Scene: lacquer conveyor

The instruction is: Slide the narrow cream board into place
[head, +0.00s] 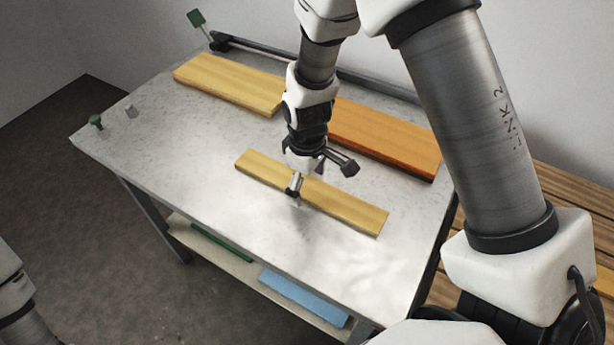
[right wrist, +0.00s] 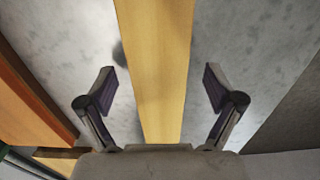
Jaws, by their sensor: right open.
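The narrow cream board (head: 345,208) lies flat and at a slant across the middle of the pale table. In the right wrist view, the cream board (right wrist: 155,75) runs up the middle of the picture. My right gripper (head: 312,180) is over the board in the head view, toward its left half. In the right wrist view, the fingers of my right gripper (right wrist: 158,90) are spread on either side of the board, with gaps between them and its edges. Whether they are down at table height is hard to tell. My left gripper is not in view.
A wider yellow board (head: 228,83) and an orange board (head: 385,137) lie along the table's back, before a dark rail (head: 260,48). A blue panel (head: 303,297) lies on the shelf below. The table (head: 200,180) is clear in front.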

